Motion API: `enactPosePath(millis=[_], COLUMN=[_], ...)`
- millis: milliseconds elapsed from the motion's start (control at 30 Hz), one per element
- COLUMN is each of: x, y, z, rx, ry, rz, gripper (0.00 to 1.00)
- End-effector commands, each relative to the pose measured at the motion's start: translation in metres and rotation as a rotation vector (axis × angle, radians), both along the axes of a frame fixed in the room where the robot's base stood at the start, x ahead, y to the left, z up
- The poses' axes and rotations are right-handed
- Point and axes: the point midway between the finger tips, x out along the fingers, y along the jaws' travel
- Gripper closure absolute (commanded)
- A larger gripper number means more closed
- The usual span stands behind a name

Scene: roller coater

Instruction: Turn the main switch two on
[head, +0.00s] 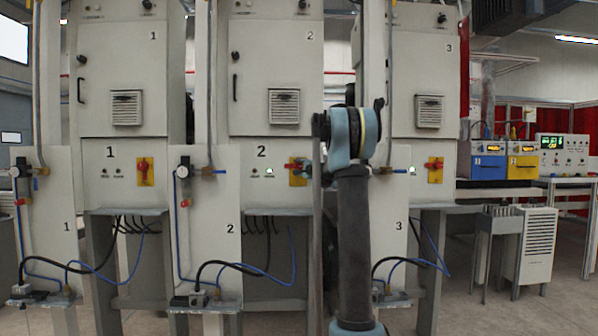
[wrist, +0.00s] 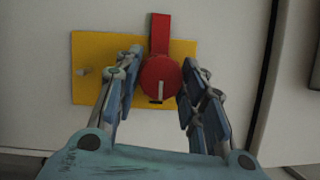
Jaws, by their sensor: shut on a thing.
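Main switch two is a red rotary knob (wrist: 161,79) on a yellow plate (wrist: 87,51), seen close up in the wrist view. A red bar extends upward from the round knob, and a short white mark shows on its face. My gripper (wrist: 164,64) has one finger on each side of the knob and is shut on it.
Cabinet 1 (head: 125,185) and cabinet 3 (head: 442,130) flank it, each with a red-and-yellow switch. Panels with hoses and cables stand in front. Bench equipment (head: 488,166) is at right; the floor at right is partly clear.

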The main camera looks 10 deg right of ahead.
Motion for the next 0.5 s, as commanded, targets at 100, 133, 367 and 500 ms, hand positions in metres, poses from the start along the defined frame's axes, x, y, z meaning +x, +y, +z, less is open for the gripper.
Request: enactPosePath(millis=[100,133,367,500], x=[-0.0008,-0.0008,-0.0004,-0.0003], y=[-0.0005,-0.0004,-0.0001,0.0], z=[-0.0029,-0.0029,-0.0028,-0.0028], rx=[0.045,0.055,0.1,0.108], ry=[-0.003,-0.004,-0.007,-0.008], rz=[-0.002,-0.002,-0.001,-0.002], gripper=[0.86,0.86,0.87,0.87])
